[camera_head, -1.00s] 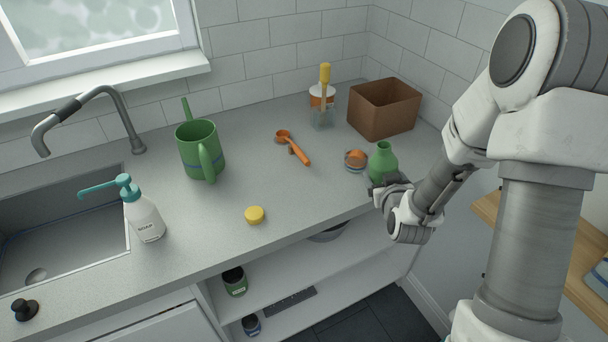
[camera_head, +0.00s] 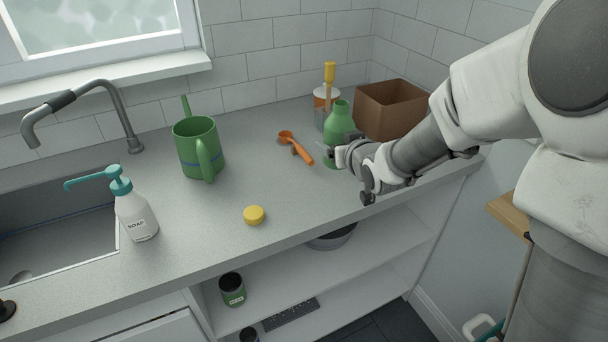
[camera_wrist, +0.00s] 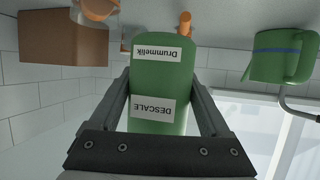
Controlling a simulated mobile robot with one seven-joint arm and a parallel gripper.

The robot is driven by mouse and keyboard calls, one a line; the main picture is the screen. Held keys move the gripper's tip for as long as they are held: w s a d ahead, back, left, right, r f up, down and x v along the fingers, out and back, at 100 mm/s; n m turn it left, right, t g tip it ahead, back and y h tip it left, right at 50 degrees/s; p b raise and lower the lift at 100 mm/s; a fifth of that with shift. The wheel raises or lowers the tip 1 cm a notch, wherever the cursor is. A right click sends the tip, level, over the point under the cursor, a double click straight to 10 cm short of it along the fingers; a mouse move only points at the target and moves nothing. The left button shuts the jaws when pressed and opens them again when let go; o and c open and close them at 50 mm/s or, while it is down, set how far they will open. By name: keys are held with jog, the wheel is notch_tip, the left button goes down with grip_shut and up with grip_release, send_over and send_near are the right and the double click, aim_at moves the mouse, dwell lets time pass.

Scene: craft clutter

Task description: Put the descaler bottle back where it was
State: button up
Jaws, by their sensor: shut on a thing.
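The green descaler bottle (camera_head: 339,122) is held over the right part of the counter, roughly upright in the head view. In the wrist view the bottle (camera_wrist: 160,85) appears upside down, with a white "DESCALE" label and a "Drummelik" label. My gripper (camera_head: 336,153) is shut on the bottle's body, with one finger on each side in the wrist view (camera_wrist: 161,92). The bottle's base is partly hidden by my gripper, so I cannot tell whether it touches the counter.
An orange scoop (camera_head: 296,147) lies just left of the bottle. A brown box (camera_head: 391,112) and a jar with a yellow-handled tool (camera_head: 329,75) stand behind. A green watering can (camera_head: 198,148), yellow cap (camera_head: 254,215) and soap bottle (camera_head: 136,214) stand further left.

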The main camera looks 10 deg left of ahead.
jog(key=a+f, duration=0.1)
jog(key=a, duration=0.1)
jog(key=w+a+f, duration=0.1)
jog(key=a+f, duration=0.1)
jog(key=a, duration=0.1)
jog(key=a+f, duration=0.1)
jog(key=a, duration=0.1)
jog(key=shift+w+a+f+b, duration=0.15)
jog(key=shift+a+f+b, duration=0.15)
jog(key=shift+f+b, duration=0.3)
jog(key=shift+f, duration=1.65)
jog(key=shift+f, duration=0.2)
jog(key=o, duration=1.6)
jog(key=shift+r, duration=0.2)
jog(key=shift+s+d+r, duration=0.1)
jog(key=shift+s, duration=0.15)
jog(key=v, duration=1.1)
jog(key=shift+s+d+p, duration=0.1)
jog(key=shift+s+p, duration=0.1)
jog(key=shift+p, duration=0.1)
